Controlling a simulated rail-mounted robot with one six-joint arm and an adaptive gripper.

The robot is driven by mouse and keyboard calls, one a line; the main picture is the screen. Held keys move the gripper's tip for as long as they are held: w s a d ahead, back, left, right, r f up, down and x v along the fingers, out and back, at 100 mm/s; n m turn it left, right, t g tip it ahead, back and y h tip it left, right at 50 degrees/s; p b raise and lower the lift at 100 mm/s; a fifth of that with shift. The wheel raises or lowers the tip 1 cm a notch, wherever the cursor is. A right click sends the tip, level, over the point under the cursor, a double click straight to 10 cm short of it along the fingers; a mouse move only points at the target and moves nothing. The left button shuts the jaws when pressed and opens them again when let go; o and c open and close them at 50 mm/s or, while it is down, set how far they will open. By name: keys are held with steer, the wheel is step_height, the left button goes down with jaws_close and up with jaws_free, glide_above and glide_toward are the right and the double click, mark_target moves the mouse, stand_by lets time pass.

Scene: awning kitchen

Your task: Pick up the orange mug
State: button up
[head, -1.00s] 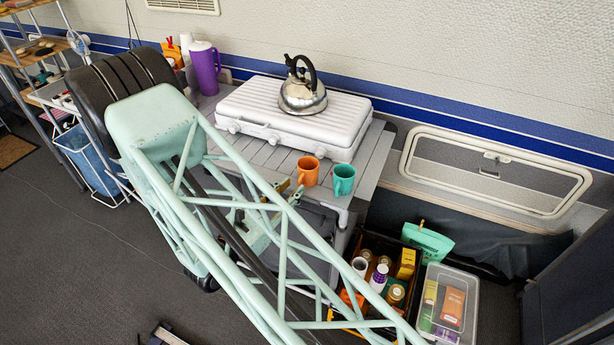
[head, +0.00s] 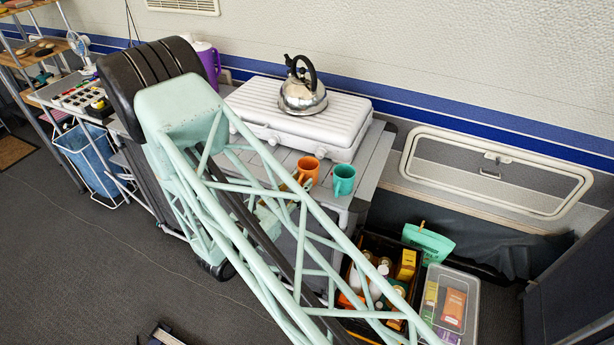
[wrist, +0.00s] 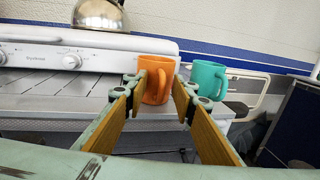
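The orange mug (head: 309,168) stands upright near the front edge of the grey slatted counter (head: 372,160). A teal mug (head: 343,181) stands just to its right. In the wrist view the orange mug (wrist: 158,84) shows between the fingertips of my gripper (wrist: 163,88), with the teal mug (wrist: 207,78) outside the right finger. My gripper is open and empty. Its tan-padded fingers point at the orange mug; whether they touch it I cannot tell. In the head view my arm's lattice partly hides the gripper.
A white stove (head: 300,113) with a steel kettle (head: 302,94) stands behind the mugs. A purple jug (head: 207,62) is at the back left, partly hidden. Below the counter's right end are a dark crate (head: 372,246) and a clear bin (head: 450,300), both filled.

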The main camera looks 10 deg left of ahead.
steer(key=shift+c, duration=0.9)
jaws_close()
steer(key=shift+r, duration=0.15)
steer(key=shift+r, duration=0.7)
steer(key=shift+r+p, duration=0.45)
steer(key=shift+r, duration=0.5)
steer(key=s+d, duration=0.3)
steer(key=s, duration=0.4)
steer(key=s+d+r+p, duration=0.1)
steer(key=s+d, duration=0.2)
steer(key=s, duration=0.4)
steer(key=shift+s+d+r, duration=0.2)
steer(key=shift+s+d, duration=0.1)
steer(key=shift+d, duration=0.1)
